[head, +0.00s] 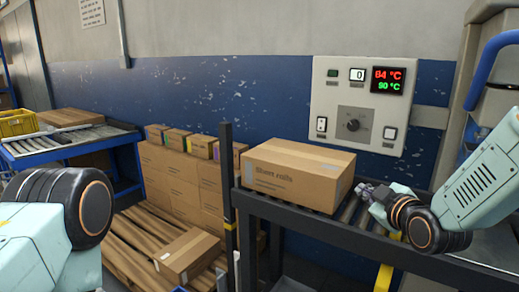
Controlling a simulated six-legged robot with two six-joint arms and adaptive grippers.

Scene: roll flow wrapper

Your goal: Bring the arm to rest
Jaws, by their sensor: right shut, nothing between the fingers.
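My right arm comes in from the right edge. My right gripper (366,189) is shut and empty, just above the roller conveyor. It is close to the right end of a cardboard box marked "Sheet rolls" (298,176); I cannot tell whether it touches the box. My left arm shows only as a link and a dark joint at the lower left. The left gripper is out of view.
A wall panel (362,105) shows a red and a green temperature readout, a knob and switches. The box stands on the roller conveyor (345,238). Stacked cartons (180,185) and a pallet (135,240) are at centre left. A roller table (70,143) carries a yellow crate (17,123).

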